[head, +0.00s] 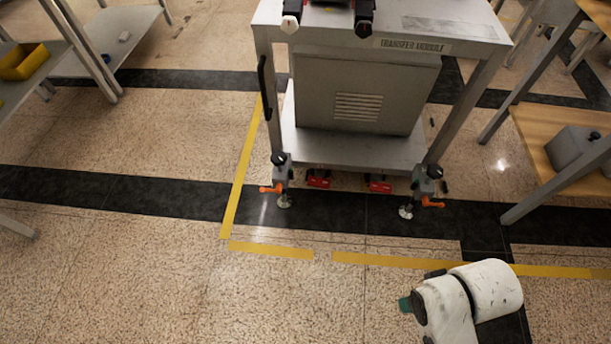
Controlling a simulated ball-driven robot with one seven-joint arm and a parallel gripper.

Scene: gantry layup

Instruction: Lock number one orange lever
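A grey cart labelled "TRANSFER MODULE" (412,45) stands ahead of me in the head view. An orange lever (270,188) sticks out to the left at the foot of its front left leg. A second orange lever (432,204) sticks out to the right at the foot of its front right leg. I cannot read a number on either lever, nor tell whether either is locked. White links of my own arm show at the lower right, well short of the cart. My gripper is not in view.
Two red parts (318,180) (380,186) sit low under the cart. A wooden-topped bench (545,130) stands right, a shelf with a yellow bin (24,62) left. Floor before the yellow tape (271,250) is clear.

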